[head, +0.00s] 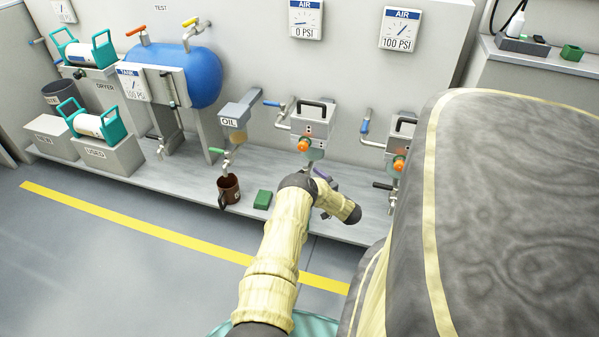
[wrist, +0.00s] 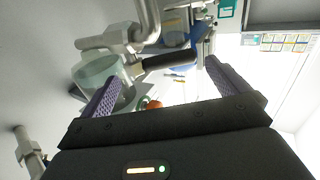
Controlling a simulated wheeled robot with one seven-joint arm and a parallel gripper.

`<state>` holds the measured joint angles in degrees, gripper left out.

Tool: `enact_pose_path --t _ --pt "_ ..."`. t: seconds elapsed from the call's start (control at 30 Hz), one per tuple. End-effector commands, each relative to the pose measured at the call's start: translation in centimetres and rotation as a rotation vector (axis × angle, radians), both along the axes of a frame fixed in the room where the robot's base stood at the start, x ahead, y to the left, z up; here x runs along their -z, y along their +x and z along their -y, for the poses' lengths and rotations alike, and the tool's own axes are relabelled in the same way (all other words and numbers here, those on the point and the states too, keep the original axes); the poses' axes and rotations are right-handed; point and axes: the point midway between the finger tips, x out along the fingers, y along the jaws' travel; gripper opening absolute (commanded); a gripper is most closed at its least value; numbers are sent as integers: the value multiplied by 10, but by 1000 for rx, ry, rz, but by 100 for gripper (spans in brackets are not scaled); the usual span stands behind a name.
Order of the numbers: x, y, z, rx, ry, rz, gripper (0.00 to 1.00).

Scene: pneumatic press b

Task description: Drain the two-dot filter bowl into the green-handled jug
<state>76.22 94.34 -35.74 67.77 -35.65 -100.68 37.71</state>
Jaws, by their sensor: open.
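In the head view, two filter units hang under the AIR gauges: a middle one (head: 314,119) and a right one (head: 402,128), each with an orange knob. Small marks show on their faces, but I cannot count the dots surely. My gripper (head: 325,182) is at the middle unit's lower end, mostly hidden by my wrist. In the wrist view my gripper (wrist: 164,70) is open, purple fingers apart, with a dark lever handle (wrist: 168,60) showing between the tips; contact is unclear. A clear bowl (wrist: 92,70) is beside the left finger. I cannot make out a green-handled jug.
A brown mug (head: 229,191) stands under the OIL unit (head: 236,112), with a green block (head: 262,199) beside it on the shelf. White canisters with teal handles (head: 88,119), a blue tank (head: 190,75) and boxes stand left. The floor in front is clear.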

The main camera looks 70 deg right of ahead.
Motion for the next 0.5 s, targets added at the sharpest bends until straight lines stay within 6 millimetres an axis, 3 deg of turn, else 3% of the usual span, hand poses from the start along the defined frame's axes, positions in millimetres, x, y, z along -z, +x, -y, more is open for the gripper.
enact_pose_path --t 0.5 --pt "-2 -89 -47 3 1 0 100"
